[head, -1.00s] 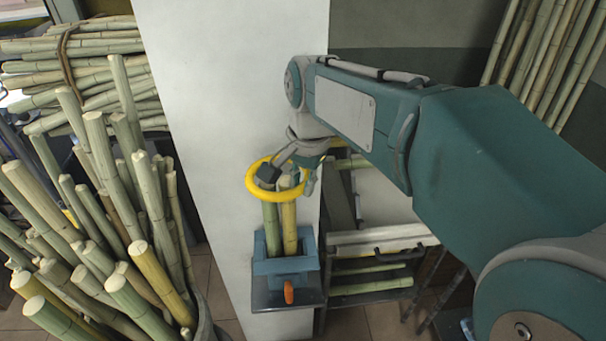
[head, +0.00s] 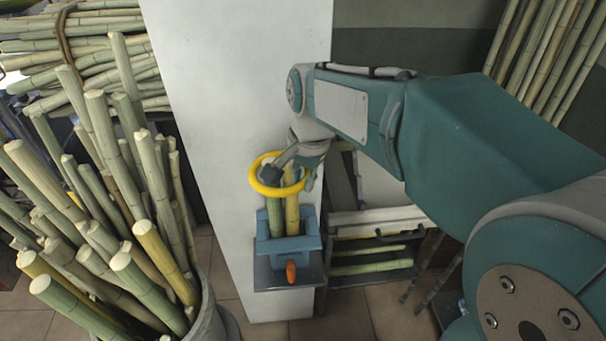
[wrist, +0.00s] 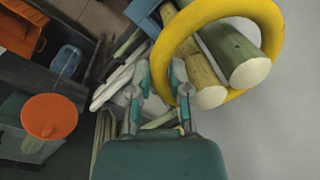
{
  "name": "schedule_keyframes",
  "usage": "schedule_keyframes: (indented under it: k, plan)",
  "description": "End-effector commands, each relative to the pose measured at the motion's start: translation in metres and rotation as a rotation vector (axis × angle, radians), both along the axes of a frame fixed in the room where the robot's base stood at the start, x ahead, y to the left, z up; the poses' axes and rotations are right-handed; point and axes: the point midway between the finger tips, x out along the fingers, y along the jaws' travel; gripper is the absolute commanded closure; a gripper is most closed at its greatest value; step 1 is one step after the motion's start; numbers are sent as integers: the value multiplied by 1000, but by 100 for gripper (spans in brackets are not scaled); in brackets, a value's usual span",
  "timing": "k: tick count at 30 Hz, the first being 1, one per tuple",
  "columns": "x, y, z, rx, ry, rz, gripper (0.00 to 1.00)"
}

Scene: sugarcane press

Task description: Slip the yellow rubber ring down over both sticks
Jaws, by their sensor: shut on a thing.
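The yellow ring (head: 256,184) is held near the top of two upright sticks, one green (head: 275,215) and one yellowish (head: 292,214). In the wrist view the ring (wrist: 272,22) appears to surround both sticks, with the cut ends of the green stick (wrist: 248,72) and the yellowish stick (wrist: 209,97) showing through it. My gripper (head: 304,172) is shut on the ring's right side. Its fingers also show in the wrist view (wrist: 158,82). The sticks stand in a blue holder (head: 290,244), with the ring above it and apart from it. Dark gripper parts partly cover the stick tops in the head view.
An orange knob (head: 291,272) sits at the holder's front. A bin of cane stalks (head: 150,265) crowds the left. A pale wall panel (head: 235,90) stands behind the sticks. A rack with cane (head: 375,262) stands to the right.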

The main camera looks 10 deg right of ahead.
Motion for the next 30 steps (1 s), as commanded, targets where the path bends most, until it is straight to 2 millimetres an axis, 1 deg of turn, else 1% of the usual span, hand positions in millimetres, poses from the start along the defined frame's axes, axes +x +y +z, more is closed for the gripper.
schedule_keyframes:
  k: [22, 23, 24, 25, 30]
  plan:
    - [-3, 1, 0, 0, 0, 0, 100]
    - [-3, 1, 0, 0, 0, 0, 63]
    - [-3, 1, 0, 0, 0, 0, 45]
    - [-3, 1, 0, 0, 0, 0, 36]
    - [-3, 1, 0, 0, 0, 0, 36]
